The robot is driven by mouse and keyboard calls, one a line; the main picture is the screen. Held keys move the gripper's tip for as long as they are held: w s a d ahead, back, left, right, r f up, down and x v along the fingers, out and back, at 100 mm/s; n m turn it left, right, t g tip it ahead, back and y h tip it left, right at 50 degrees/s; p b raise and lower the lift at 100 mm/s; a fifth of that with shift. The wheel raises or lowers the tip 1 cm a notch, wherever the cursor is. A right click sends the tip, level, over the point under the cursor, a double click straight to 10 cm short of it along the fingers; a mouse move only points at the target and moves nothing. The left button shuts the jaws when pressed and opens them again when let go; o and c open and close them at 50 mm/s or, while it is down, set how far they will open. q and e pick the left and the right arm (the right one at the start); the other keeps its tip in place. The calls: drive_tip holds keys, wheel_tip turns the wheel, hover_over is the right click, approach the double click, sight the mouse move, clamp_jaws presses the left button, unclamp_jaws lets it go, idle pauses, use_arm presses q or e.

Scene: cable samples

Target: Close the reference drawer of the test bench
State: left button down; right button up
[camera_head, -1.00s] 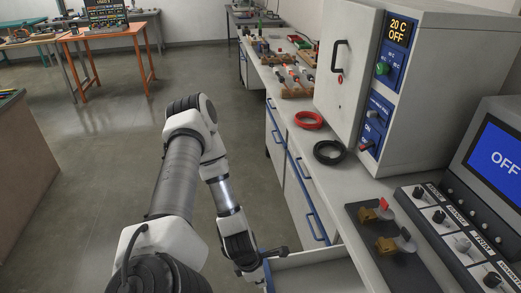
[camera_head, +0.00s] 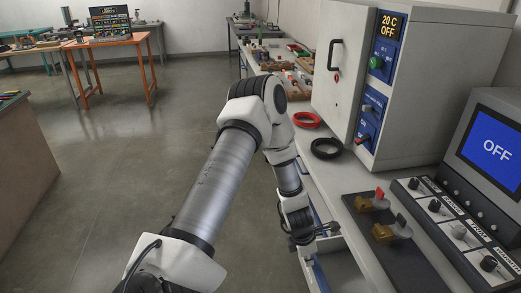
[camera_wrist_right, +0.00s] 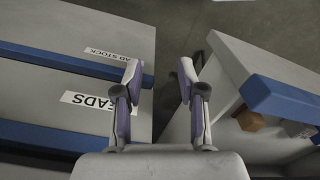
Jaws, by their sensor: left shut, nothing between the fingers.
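The open drawer (camera_head: 345,268) shows at the bottom of the head view, below the bench top and partly out. My left gripper (camera_head: 322,232) is shut and empty at the drawer's outer end, by its front; whether it touches is hard to tell. My right gripper (camera_wrist_right: 160,75) shows only in the right wrist view, open with nothing between its fingers. On its right, apart from it, is a pale box-like drawer (camera_wrist_right: 225,80) with a blue front strip and a brown block. No label is readable on this drawer.
Closed drawers with blue strips, one labelled LEADS (camera_wrist_right: 90,99), lie left of the right gripper. The bench top holds a grey chamber (camera_head: 440,70), black cable coil (camera_head: 326,149), red coil (camera_head: 306,120), clamp plate (camera_head: 395,250) and OFF console (camera_head: 490,150).

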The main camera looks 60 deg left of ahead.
use_arm(q)
drive_tip(key=w+d+p, duration=0.2)
drive_tip(key=w+d, duration=0.1)
drive_tip(key=w, duration=0.7)
drive_tip(key=shift+d+f, duration=0.25)
drive_tip(key=shift+d, duration=0.1)
use_arm(e)
drive_tip(key=shift+w+r, duration=0.7)
drive_tip(key=shift+r, duration=0.35)
